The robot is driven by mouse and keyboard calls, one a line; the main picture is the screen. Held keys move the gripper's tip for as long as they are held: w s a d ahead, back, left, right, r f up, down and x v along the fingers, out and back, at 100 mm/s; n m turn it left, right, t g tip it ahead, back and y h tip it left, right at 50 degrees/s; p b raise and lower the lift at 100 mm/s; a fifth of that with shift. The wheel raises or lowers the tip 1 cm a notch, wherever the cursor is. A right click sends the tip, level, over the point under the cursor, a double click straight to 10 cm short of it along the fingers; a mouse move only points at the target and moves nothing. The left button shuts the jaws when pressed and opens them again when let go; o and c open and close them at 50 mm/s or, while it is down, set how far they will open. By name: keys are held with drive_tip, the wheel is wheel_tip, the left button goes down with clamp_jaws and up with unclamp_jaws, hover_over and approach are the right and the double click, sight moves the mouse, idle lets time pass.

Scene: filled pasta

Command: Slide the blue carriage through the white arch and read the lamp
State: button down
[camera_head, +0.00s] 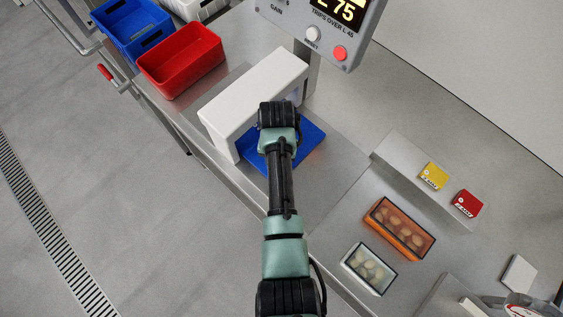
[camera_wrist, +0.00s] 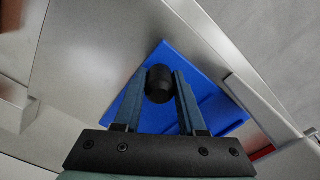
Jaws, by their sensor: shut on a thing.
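The blue carriage (camera_head: 311,140) is a flat blue plate on the steel bench. In the head view its far left part is at the opening of the white arch (camera_head: 238,98), and my arm covers its middle. In the wrist view the blue carriage (camera_wrist: 217,112) carries an upright black knob (camera_wrist: 159,84). My gripper (camera_wrist: 162,86) is shut on that knob, one finger on each side. The display (camera_head: 340,8) above the arch shows "L 75" in yellow, with "TRIPS OVER L 45" below. A red round lamp or button (camera_head: 339,54) and a white RESET button (camera_head: 313,34) are under it.
A red bin (camera_head: 181,60) and a blue bin (camera_head: 130,27) stand beyond the arch. To the right are a yellow box (camera_head: 433,176), a red box (camera_head: 467,203), an orange tray (camera_head: 399,229) and a clear-topped tray (camera_head: 368,269) of filled pasta. Bare bench lies right of the carriage.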

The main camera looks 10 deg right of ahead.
drive_tip(key=c, duration=0.5)
unclamp_jaws()
drive_tip(key=shift+s+d, duration=0.1)
wheel_tip(320, 180, up, 13)
